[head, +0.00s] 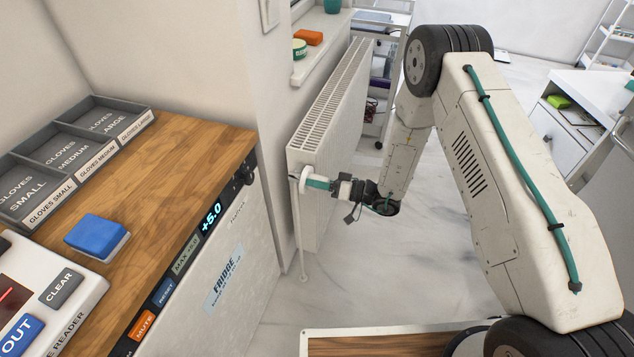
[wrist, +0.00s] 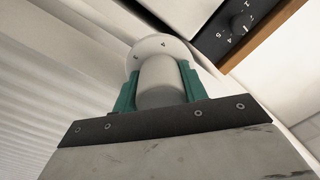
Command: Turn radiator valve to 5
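The radiator valve (head: 303,180) is a white knob at the near end of the white radiator (head: 308,152), above a thin vertical pipe. In the wrist view its pale round head (wrist: 160,78) sits between the green fingers of my gripper (wrist: 160,95), one on each side and apparently touching it. Behind the head is a wider white disc with small marks; one looks like a 4, but the setting is not readable. My gripper also shows in the head view (head: 316,184), reaching the valve from the right.
A fridge (head: 225,270) under the wooden counter (head: 170,170) stands close left of the valve. Its black panel has a numbered dial (wrist: 238,24) near my gripper in the wrist view. A windowsill (head: 325,45) runs above the radiator.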

